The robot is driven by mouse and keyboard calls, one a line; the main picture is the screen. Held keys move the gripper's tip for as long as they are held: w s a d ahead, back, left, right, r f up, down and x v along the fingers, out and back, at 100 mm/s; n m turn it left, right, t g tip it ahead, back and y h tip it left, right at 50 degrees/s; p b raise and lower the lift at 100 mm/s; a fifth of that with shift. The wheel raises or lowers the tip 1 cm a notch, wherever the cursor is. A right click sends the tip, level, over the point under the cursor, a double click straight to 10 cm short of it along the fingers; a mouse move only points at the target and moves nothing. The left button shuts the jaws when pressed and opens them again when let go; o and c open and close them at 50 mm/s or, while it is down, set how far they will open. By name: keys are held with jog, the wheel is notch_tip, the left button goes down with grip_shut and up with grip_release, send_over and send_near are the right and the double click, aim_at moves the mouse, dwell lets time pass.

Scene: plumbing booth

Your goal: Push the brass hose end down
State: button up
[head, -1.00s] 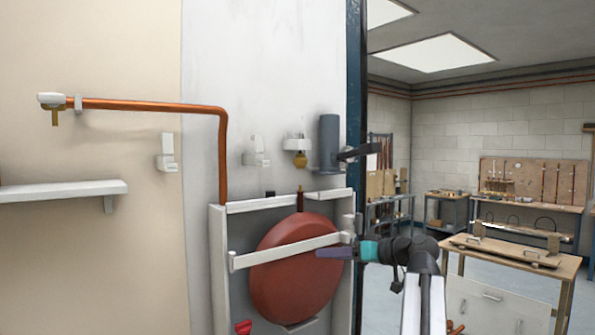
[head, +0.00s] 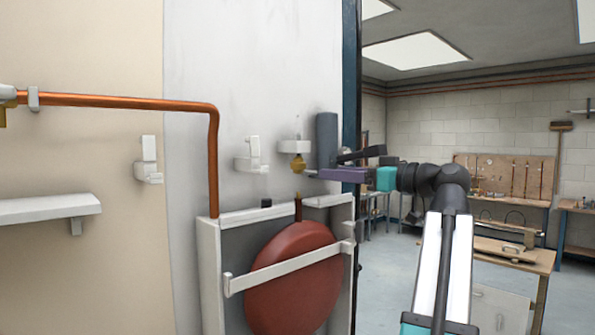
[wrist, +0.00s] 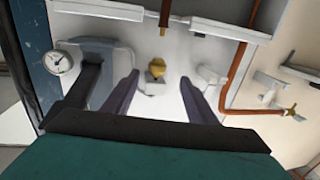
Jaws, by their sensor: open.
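A small brass fitting (head: 299,164), which looks like the hose end, hangs under a white wall bracket (head: 296,146). A short brown pipe stub (head: 298,207) stands below it at the cabinet top, with a gap between them. My gripper (head: 312,174) is open, its purple fingertips just right of and slightly below the brass fitting in the head view. In the wrist view the brass fitting (wrist: 156,70) shows between the two open fingers (wrist: 159,82). I cannot tell whether the fingers reach around it, and I see no contact.
A white cabinet frame (head: 210,265) holds a red vessel (head: 292,275) below. A white wall bracket (head: 248,155) is to the left. A copper pipe (head: 130,102) runs further left. A gauge (wrist: 59,62) shows in the wrist view.

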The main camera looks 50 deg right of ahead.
aim_at(303, 169)
jog(key=shift+d, duration=0.2)
jog(key=w+p, duration=0.1)
jog(key=w, duration=0.3)
jog(key=w+p, duration=0.2)
jog(key=w, duration=0.1)
jog(key=w+a+p, duration=0.1)
jog(key=w, duration=0.3)
jog(key=shift+w+r, duration=0.1)
jog(key=shift+w, duration=0.25)
jog(key=shift+w+a+p, duration=0.15)
jog(key=shift+w+p, duration=0.3)
jog(key=shift+w, duration=0.4)
grip_shut()
jog(key=shift+f, duration=0.2)
